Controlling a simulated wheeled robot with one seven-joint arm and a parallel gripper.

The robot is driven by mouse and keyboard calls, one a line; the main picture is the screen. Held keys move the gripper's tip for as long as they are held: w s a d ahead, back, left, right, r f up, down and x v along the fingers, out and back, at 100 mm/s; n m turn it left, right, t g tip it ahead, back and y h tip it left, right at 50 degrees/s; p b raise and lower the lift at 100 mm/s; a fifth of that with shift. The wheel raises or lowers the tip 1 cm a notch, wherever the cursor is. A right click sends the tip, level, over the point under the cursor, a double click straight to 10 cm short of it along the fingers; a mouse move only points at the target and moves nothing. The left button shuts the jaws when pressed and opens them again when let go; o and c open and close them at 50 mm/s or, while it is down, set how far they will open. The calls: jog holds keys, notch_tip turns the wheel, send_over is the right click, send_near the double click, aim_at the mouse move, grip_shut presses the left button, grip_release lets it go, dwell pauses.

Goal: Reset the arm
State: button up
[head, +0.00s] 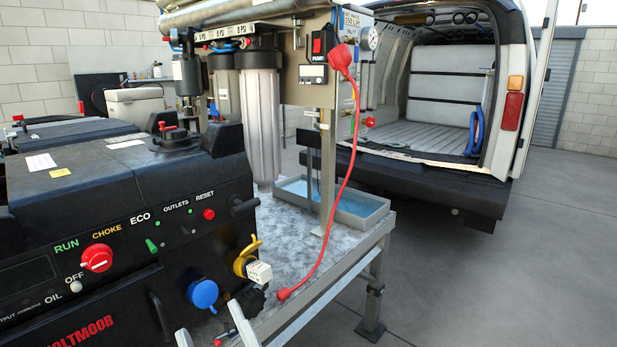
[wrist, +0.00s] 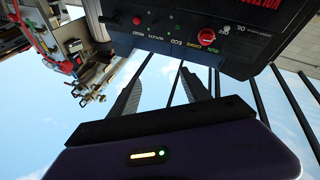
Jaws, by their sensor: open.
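My gripper (head: 213,332) shows at the bottom edge of the head view as two pale fingertips standing apart, in front of the generator's lower right side. The rest of my arm is out of that view. In the wrist view my gripper (wrist: 162,72) has two dark fingers spread apart with nothing between them. The picture there is upside down, and the black generator panel (wrist: 165,18) lies beyond the fingertips. The generator (head: 110,215) carries a red choke knob (head: 97,258), a green eco switch (head: 152,246) and a red reset button (head: 208,214).
A yellow plug (head: 245,256) and a blue outlet cap (head: 203,294) stick out from the generator. A red cord (head: 345,175) hangs from a switch box to the metal bench (head: 310,255). A blue-lined tray (head: 350,205) sits behind. An open van (head: 450,120) stands beyond; the right floor is clear.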

jog(key=s+d+f+m+t+h, duration=0.1)
jog(key=s+d+f+m+h, duration=0.4)
jog(key=d, duration=0.5)
jog(key=s+d+f+m+h, duration=0.35)
jog(key=s+d+f, duration=0.4)
jog(key=d, duration=0.35)
jog(key=s+d+f+m+g+h, duration=0.1)
jog(key=s+d+f+g+h, duration=0.1)
jog(key=s+d, duration=0.3)
jog(key=s+d+f+m+g+h, duration=0.1)
jog(key=s+d+f, duration=0.3)
jog(key=s, duration=0.8)
jog(key=shift+s+d+f+g+h, duration=0.35)
jog(key=shift+d+f+g+h, duration=0.1)
jog(key=shift+d+g, duration=0.45)
jog(key=shift+r, duration=0.1)
jog(key=shift+c, duration=0.2)
